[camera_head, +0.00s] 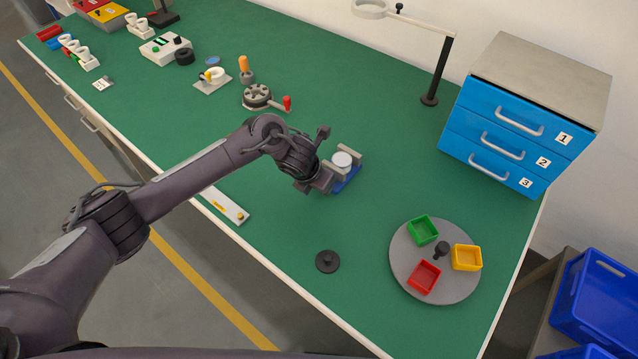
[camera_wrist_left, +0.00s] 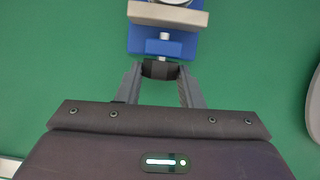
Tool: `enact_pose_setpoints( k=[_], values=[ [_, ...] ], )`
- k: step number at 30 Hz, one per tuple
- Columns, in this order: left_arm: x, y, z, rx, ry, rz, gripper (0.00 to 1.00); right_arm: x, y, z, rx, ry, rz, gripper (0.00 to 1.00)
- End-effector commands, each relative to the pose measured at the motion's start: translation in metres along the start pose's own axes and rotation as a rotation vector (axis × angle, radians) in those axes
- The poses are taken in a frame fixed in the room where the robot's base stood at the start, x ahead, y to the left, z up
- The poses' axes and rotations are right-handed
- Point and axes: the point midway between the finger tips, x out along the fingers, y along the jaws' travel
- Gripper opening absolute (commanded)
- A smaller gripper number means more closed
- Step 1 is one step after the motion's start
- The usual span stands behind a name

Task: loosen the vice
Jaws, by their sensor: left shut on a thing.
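The vice has a blue base with grey jaws (camera_head: 354,154) and stands on the green bench, with a white round piece (camera_head: 342,160) between its jaws. It also shows at the top of the left wrist view, with its blue body (camera_wrist_left: 158,42) and a grey jaw (camera_wrist_left: 167,14). My left gripper (camera_head: 326,183) is at the near side of the vice. In the left wrist view its fingers (camera_wrist_left: 160,72) are closed on the dark vice handle (camera_wrist_left: 160,69) at the end of the screw. My right gripper is not in either view.
A grey turntable (camera_head: 405,268) with green, yellow and red trays stands to the right. A black knobbed disc (camera_head: 327,262) lies in front. A hand crank wheel (camera_head: 258,97) stands behind left. A blue drawer cabinet (camera_head: 515,125) and lamp stand (camera_head: 430,99) are at the back right.

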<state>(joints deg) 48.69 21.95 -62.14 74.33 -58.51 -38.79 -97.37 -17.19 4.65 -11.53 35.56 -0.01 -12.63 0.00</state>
Motion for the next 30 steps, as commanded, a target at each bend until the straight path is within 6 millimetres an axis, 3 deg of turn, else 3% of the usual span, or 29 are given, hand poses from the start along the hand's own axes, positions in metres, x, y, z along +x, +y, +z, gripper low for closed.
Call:
enact_pose_setpoints(
  k=[9,12,25,26,30],
  values=[
    [0.008,0.007,-0.002,-0.123,0.013,-0.291,0.11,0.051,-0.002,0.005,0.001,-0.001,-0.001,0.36],
    [0.006,0.008,-0.002,-0.148,0.017,-0.348,0.11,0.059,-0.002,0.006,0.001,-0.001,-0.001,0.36],
    [0.001,0.007,0.0,-0.164,0.021,-0.39,0.11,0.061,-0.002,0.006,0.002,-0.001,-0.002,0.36],
    [0.001,0.007,0.0,-0.164,0.021,-0.39,0.36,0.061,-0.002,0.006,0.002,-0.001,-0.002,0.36],
    [0.001,0.007,0.0,-0.163,0.02,-0.39,0.55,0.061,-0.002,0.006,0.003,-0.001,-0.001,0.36]
  ],
)
